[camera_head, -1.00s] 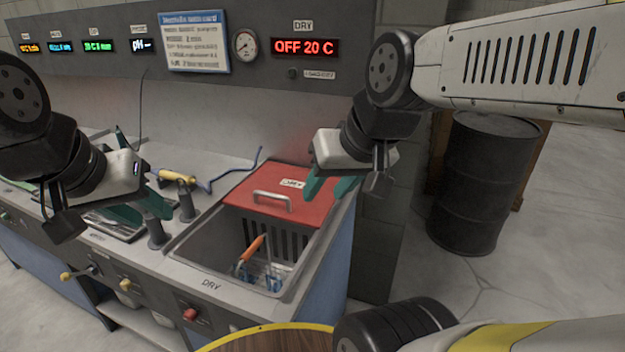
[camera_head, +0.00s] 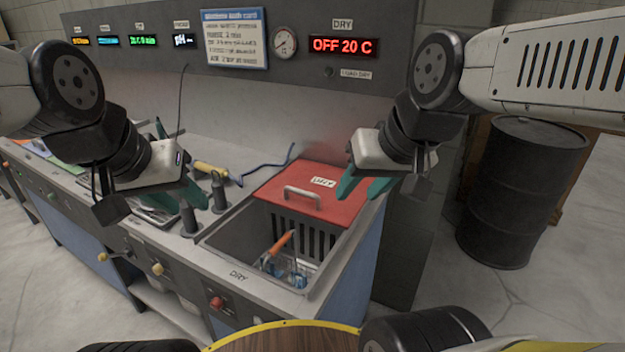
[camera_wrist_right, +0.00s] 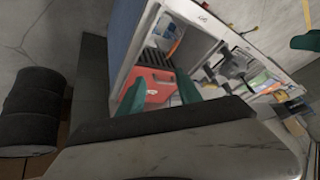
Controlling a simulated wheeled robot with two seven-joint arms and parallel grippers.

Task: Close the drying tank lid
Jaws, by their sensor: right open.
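The red drying tank lid (camera_head: 340,208), with a grey handle (camera_head: 303,195) and a DRY label, covers the back part of the drying tank (camera_head: 228,236). The tank's front part is open, showing an orange-handled item (camera_head: 282,242) inside. My right gripper (camera_head: 366,188) is open and empty, with its green fingers above the lid's right back side; I cannot tell its exact height. In the right wrist view the lid (camera_wrist_right: 158,82) shows between the open fingers (camera_wrist_right: 158,95). My left gripper (camera_head: 184,162) is open over the counter, left of the tank.
A black drum (camera_head: 520,195) stands on the floor at right. A yellow-handled tool (camera_head: 210,169), grey posts (camera_head: 219,195) and a blue hose (camera_head: 265,168) are on the counter left of the lid. The back panel has a red display (camera_head: 342,46) reading OFF 20 C.

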